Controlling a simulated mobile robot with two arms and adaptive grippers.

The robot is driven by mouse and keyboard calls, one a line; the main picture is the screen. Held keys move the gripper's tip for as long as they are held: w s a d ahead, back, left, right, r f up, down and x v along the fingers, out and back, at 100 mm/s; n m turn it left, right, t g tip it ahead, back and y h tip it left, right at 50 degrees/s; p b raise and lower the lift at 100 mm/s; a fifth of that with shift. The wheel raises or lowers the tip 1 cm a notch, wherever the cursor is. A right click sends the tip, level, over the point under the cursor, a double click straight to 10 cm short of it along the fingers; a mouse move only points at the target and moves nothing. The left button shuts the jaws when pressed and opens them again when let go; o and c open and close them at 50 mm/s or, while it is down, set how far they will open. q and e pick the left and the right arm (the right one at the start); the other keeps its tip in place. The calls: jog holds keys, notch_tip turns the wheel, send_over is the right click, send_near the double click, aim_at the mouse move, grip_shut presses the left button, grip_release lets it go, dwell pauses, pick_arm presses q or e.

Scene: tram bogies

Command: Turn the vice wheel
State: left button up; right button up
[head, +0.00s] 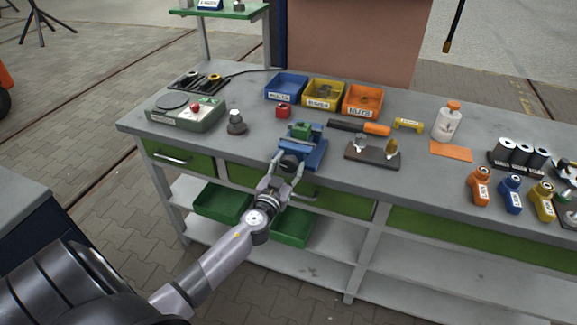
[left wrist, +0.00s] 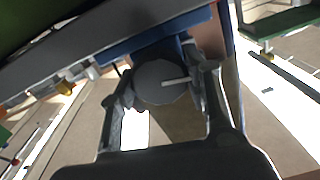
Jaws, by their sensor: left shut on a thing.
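The blue vice (head: 312,150) stands at the front edge of the grey workbench, with a green block (head: 301,131) at its jaws. Its dark round wheel (head: 289,161) faces me at the vice's front. My right gripper is in neither view.
Blue, yellow and orange bins (head: 362,100) stand behind the vice. An orange-handled tool (head: 375,129) and a dark stand (head: 372,154) lie to its right. A grey-green device (head: 186,116) is at the left.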

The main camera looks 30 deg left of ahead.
pick_arm(q)
jog(key=shift+c, duration=0.9)
